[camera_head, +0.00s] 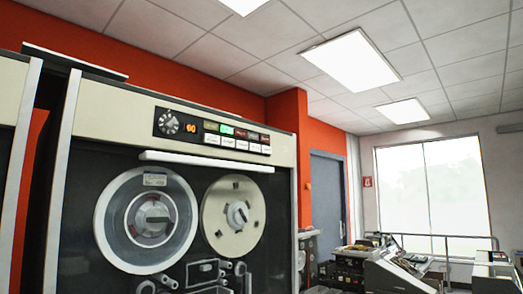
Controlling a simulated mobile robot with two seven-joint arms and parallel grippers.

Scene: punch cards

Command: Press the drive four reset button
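A tape drive cabinet (105,115) stands at the left, cream on top with a dark front. Its upper control panel (188,130) has a round dial (168,122), a small lit orange display (192,127) and a row of coloured and white buttons (240,138). One green button (227,130) is lit. The button labels are too small to read, so I cannot tell which is reset or which drive this is. Two tape reels show below, the left one (120,222) and the right one (222,190). Neither gripper is in view.
Another cream cabinet (10,100) stands at the far left edge. A blue-grey door (328,190) is in the orange wall. Office machines (385,272) and a railing stand at the lower right, before a bright window (430,190).

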